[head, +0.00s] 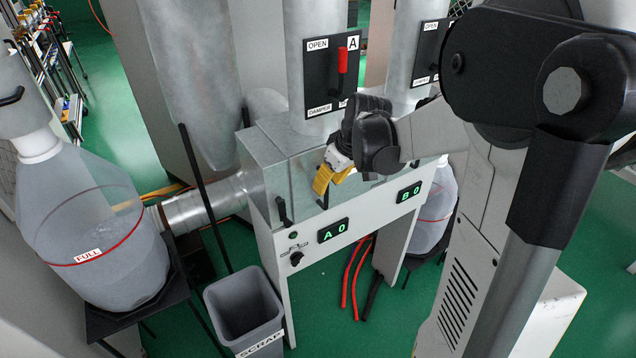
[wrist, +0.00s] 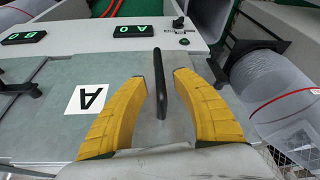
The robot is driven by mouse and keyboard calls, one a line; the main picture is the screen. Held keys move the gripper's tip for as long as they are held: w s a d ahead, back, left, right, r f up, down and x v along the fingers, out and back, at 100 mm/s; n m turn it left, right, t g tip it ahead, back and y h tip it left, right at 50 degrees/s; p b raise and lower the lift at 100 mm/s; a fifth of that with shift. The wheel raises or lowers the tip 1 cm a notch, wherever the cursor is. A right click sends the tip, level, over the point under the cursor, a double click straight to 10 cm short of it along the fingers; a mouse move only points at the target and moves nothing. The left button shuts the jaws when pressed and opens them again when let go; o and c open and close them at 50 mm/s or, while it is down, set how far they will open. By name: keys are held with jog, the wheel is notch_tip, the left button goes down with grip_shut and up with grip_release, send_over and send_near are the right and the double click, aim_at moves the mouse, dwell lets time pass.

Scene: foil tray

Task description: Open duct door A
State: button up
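My gripper (head: 330,180) is over the front of the grey duct housing, above the A 0 display (head: 333,231). In the wrist view, its yellow fingers (wrist: 160,76) are open, one on each side of a black bar handle (wrist: 158,62). A gap shows between the handle and each finger. The handle stands on a grey metal surface beside a white label marked A (wrist: 88,98); this appears to be duct door A, seen closed. In the head view, my gripper hides most of the door and its handle.
Damper A's red handle (head: 342,60) is near OPEN. A black lever (head: 283,212) sticks out at the housing's left front. A grey scrap bin (head: 244,305) and a clear collection bag (head: 95,235) stand to the left. The B 0 display (head: 409,192) is to the right.

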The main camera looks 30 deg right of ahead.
jog(key=shift+x, duration=0.85)
grip_shut()
jog(key=shift+s, duration=0.1)
